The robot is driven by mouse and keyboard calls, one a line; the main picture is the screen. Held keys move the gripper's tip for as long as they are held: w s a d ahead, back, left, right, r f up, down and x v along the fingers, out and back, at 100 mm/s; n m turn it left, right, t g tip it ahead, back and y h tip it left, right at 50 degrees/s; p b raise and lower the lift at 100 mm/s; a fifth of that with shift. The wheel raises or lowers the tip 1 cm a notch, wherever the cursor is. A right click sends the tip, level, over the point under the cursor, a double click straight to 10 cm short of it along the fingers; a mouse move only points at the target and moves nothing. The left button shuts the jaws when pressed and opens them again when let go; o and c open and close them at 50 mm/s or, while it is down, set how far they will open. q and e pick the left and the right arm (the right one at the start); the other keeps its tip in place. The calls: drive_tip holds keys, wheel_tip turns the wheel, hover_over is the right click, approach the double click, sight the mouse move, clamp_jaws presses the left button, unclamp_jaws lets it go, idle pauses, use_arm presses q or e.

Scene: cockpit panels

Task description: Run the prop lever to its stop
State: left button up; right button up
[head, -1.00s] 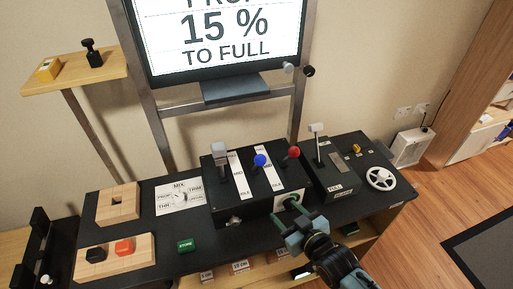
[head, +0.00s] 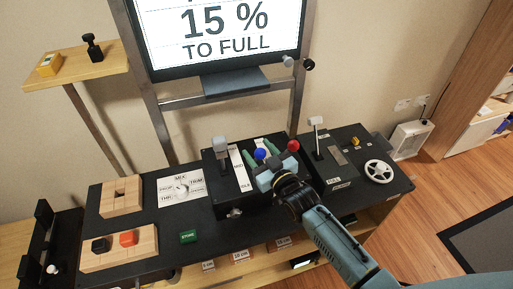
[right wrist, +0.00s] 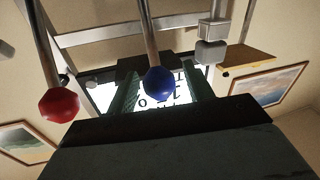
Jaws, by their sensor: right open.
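The blue-knobbed lever (head: 260,154) stands on the black lever box between a grey-knobbed lever (head: 220,145) and a red-knobbed lever (head: 293,146). My right gripper (head: 263,159) is open at the blue knob, with one finger on each side of it. In the right wrist view the blue knob (right wrist: 160,81) hangs between the two green fingers, with gaps on both sides. The red knob (right wrist: 59,105) is to the left there and the grey knob (right wrist: 211,50) to the upper right. The screen (head: 225,35) reads "15 % TO FULL". My left gripper is not in view.
To the right stand a white-topped lever (head: 317,125) and a white handwheel (head: 379,171). On the left are wooden blocks (head: 121,197), a dial card (head: 182,189) and a green STORE block (head: 188,237).

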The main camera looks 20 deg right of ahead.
drive_tip(key=shift+x, duration=0.85)
drive_tip(key=shift+c, duration=0.2)
clamp_jaws()
